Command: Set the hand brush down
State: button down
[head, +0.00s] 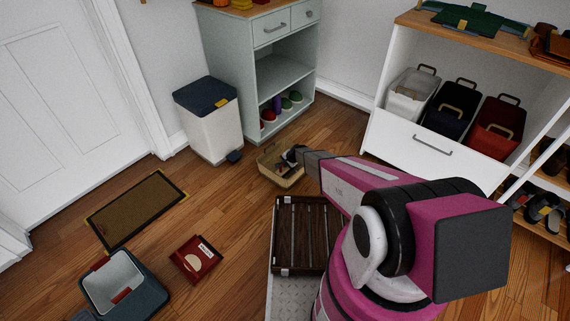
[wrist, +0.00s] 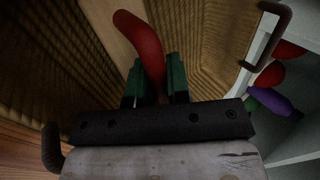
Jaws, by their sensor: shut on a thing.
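My gripper (head: 291,157) is low over a wicker basket (head: 268,172) on the wood floor. In the wrist view my gripper (wrist: 157,84) has its green fingers shut on the red, curved handle of the hand brush (wrist: 147,40). The rest of the brush is hidden, and I cannot tell whether it touches the basket. The basket's woven walls (wrist: 225,45) rise on both sides of the fingers in the wrist view.
A white pedal bin (head: 212,125) and a pale green cabinet (head: 285,72) stand behind the basket. A dark slatted crate (head: 300,235) is in front. A red tray (head: 195,258), a blue-grey bin (head: 150,295) and a doormat (head: 137,208) lie left. White drawers (head: 425,150) stand right.

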jog(key=shift+f, duration=0.15)
jog(key=c, duration=1.1)
grip_release()
jog(key=s+d+r+n+g+h, duration=0.1)
jog(key=s+d+r, duration=0.6)
jog(key=r, duration=0.8)
jog(key=s+d+r+n+g+h, duration=0.1)
jog(key=s+d+r+n, duration=0.3)
jog(key=s+d+r, duration=0.4)
jog(key=s+d+r+n+g+h, duration=0.2)
jog(key=s+d+r, duration=0.6)
jog(key=s+r, duration=0.8)
notch_tip(320, 180, up, 6)
jog(key=shift+s+r+n+h, duration=0.1)
jog(key=shift+s+n+h, duration=0.2)
jog(key=shift+h, duration=0.2)
